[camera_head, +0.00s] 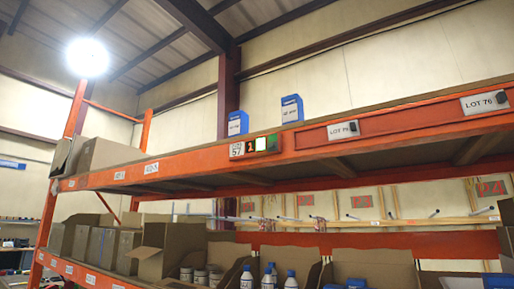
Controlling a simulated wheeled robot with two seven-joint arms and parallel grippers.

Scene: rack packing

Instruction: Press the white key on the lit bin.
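A small bin display (254,146) is mounted on the front of the upper orange shelf beam, a little left of the picture's middle. It has a label reading 57, a lit red digit that looks like 1, a white key (261,144) and a green patch (272,142) at its right. The white key is unobstructed. Neither of my grippers is in view.
The orange rack beam (375,124) runs across the view with two LOT 76 tags (343,130). Blue-and-white boxes (292,108) stand on the upper shelf. Open cardboard boxes (155,262) and white bottles (247,278) fill the lower shelf.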

